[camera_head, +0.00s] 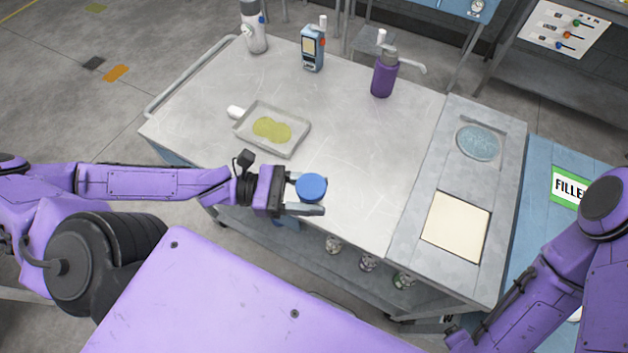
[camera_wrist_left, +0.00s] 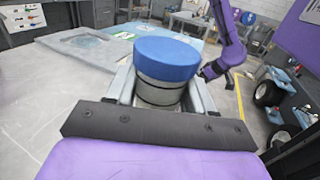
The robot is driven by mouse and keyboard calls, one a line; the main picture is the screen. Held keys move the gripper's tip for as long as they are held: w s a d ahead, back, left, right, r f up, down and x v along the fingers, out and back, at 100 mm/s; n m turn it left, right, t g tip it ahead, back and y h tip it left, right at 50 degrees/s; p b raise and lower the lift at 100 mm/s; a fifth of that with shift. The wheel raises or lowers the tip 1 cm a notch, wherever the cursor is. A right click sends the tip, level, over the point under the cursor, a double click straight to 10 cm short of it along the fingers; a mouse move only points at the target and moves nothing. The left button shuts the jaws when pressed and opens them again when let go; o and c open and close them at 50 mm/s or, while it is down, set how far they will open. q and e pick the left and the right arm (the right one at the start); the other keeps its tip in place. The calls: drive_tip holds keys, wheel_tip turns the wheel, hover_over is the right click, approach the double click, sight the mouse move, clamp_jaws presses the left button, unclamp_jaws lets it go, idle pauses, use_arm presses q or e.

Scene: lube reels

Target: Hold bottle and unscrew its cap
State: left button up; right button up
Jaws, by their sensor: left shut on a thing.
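The bottle's blue cap (camera_head: 311,187) shows from above between the fingers of my left gripper (camera_head: 308,194). In the left wrist view the cap (camera_wrist_left: 166,59) sits on top of the grey bottle (camera_wrist_left: 158,91), with my left gripper's (camera_wrist_left: 163,98) fingers on both sides of the body below the cap. My left gripper is shut on the bottle at the table's front edge. My right arm (camera_head: 560,260) comes in from the right in the head view; its gripper cannot be made out there. The right arm also shows in the left wrist view (camera_wrist_left: 228,40), behind the bottle.
A tray with a yellow-green puddle (camera_head: 271,130) lies on the grey table (camera_head: 340,125). A side panel holds a blue round dish (camera_head: 478,142) and a cream square (camera_head: 456,226).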

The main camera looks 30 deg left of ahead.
use_arm(q)
drive_tip(key=o, duration=0.5)
clamp_jaws()
drive_tip(key=shift+w, duration=0.1)
